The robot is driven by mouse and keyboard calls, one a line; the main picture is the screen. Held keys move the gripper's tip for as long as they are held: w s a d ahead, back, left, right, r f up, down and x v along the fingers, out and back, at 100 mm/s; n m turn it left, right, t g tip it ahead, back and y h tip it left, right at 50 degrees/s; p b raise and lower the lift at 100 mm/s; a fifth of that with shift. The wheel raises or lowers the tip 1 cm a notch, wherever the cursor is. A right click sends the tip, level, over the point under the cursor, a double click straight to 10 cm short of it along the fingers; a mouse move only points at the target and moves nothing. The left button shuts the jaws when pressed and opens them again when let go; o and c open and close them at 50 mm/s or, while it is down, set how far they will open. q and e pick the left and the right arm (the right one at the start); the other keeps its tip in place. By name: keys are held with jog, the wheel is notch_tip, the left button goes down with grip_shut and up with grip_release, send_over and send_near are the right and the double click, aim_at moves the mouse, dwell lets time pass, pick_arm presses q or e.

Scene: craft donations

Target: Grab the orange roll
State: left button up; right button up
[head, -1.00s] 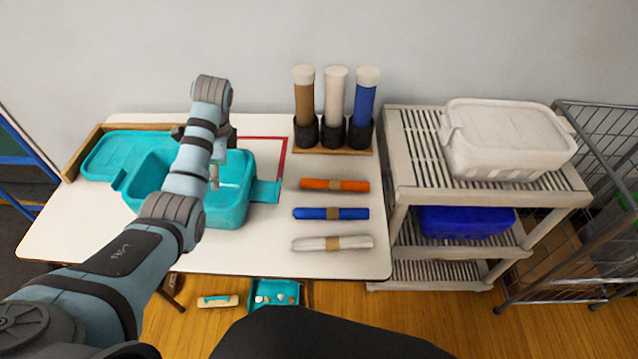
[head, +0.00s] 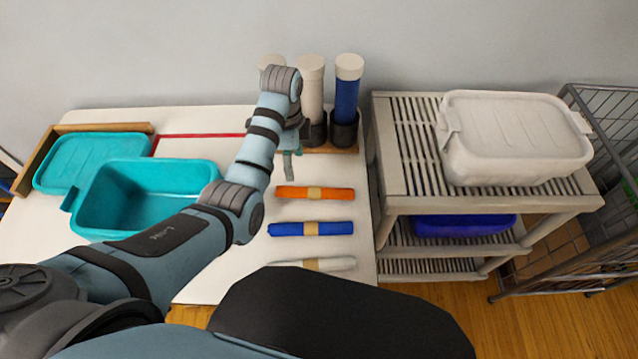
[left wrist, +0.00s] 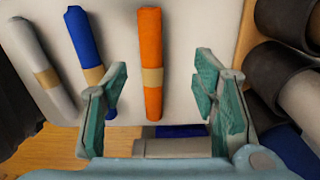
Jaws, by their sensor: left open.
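The orange roll (head: 337,194), with a tan band around its middle, lies flat on the white table, behind the blue roll (head: 340,228) and the white roll (head: 342,264). My left gripper (head: 292,165) is above the table, just behind the left end of the orange roll in the head view. In the left wrist view the left gripper (left wrist: 160,95) is open and empty, and the orange roll (left wrist: 151,50) shows between its fingers, apart from them. The blue roll (left wrist: 83,35) and white roll (left wrist: 30,50) lie to the left there. My right gripper is not in view.
Upright tubes in dark holders (head: 344,130) stand close behind the rolls. An open teal bin (head: 203,173) and its lid (head: 90,165) are on the table's left. A grey shelf (head: 410,165) with a white lidded box (head: 515,140) stands at right.

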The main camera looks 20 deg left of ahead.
pick_arm(q)
jog(key=b, duration=0.2)
send_over(295, 189)
jog(key=s+a, duration=0.1)
notch_tip(295, 189, down, 5)
jog(key=shift+s+a+r, duration=0.1)
jog(key=shift+a, duration=0.05)
jog(key=f, duration=0.2)
jog(key=w+f+b, duration=0.1)
jog(key=f, duration=0.1)
jog(key=d+f, duration=0.1)
jog(key=f, duration=0.1)
jog(key=shift+w+d+f+b, duration=0.1)
jog(key=shift+w+f+b, duration=0.05)
jog(key=shift+w+b, duration=0.2)
jog(key=shift+s+r, duration=0.2)
jog(key=shift+s, duration=0.1)
jog(key=shift+c, duration=0.9)
jog(key=c, duration=1.1)
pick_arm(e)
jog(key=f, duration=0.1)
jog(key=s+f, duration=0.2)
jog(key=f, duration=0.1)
